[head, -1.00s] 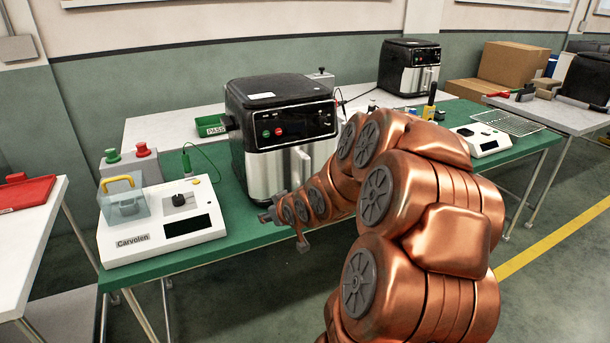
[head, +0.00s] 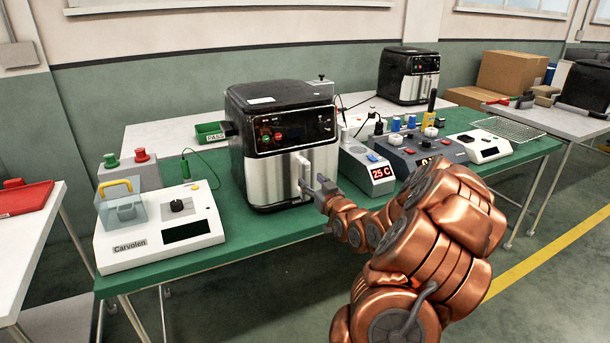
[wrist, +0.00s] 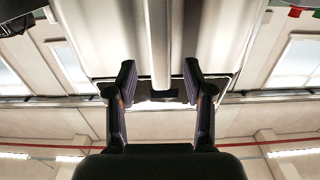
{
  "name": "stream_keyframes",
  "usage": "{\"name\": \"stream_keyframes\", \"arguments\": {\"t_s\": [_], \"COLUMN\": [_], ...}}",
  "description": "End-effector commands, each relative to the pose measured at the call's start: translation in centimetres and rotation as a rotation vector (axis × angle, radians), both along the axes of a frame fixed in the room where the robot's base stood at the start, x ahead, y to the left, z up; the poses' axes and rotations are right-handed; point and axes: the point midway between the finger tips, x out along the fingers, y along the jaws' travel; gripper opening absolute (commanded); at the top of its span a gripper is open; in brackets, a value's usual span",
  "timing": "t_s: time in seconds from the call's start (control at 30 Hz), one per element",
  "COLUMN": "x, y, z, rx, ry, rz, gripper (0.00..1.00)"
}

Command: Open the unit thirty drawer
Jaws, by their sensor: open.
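The near air fryer (head: 262,120) is black on top with a silver drawer front (head: 272,178) and an upright light handle (head: 299,172). No unit number can be read on it. The drawer front sits flush with the body. My gripper (head: 318,186) is at the handle, with the arm coming from the lower right. In the wrist view my gripper (wrist: 160,82) is open, one dark finger on each side of the handle (wrist: 158,40). The handle lies centred ahead of the fingers and reaches to about their tips. I cannot tell whether they touch it.
The Carvolen tester (head: 160,225) stands left on the green bench (head: 235,240). A display box reading 25 C (head: 368,170) and a grey control box (head: 415,150) stand right. A second fryer (head: 408,75) is behind. Floor in front of the bench is clear.

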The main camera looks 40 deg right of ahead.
Motion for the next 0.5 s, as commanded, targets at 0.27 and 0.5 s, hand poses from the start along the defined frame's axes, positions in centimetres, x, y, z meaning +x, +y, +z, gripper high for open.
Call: {"name": "stream_keyframes", "arguments": {"t_s": [0.27,0.5], "x": [3.2,4.6], "y": [-1.0,-1.6], "z": [0.0,0.0], "rx": [0.0,0.0], "ry": [0.004,0.003], "rz": [0.003,0.001], "gripper": [0.52,0.52]}}
